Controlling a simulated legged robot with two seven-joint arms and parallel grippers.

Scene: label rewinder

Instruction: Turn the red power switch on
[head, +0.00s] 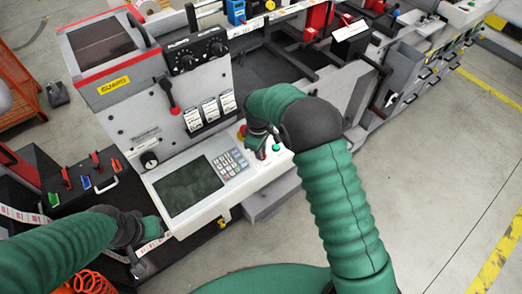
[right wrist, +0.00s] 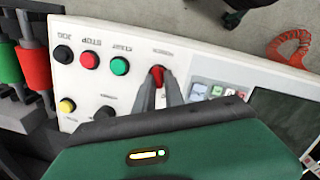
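The red power switch (right wrist: 157,75) shows in the right wrist view on a white panel (right wrist: 200,62), below a small label that appears upside down. My right gripper (right wrist: 160,84) has one finger on each side of the switch, with red filling the narrow gap between them. In the head view my right gripper (head: 260,150) is over the white panel, and its wrist hides most of the switch. My left gripper (head: 137,264) is low at the left, near the front edge of the machine; its fingers are too small to judge.
Black (right wrist: 63,54), red (right wrist: 89,61) and green (right wrist: 120,66) buttons sit in a row beside the switch. A yellow button (right wrist: 67,105) and a black knob are close by. A keypad (head: 231,163) and dark screen (head: 187,187) adjoin the panel. Open floor lies at the right.

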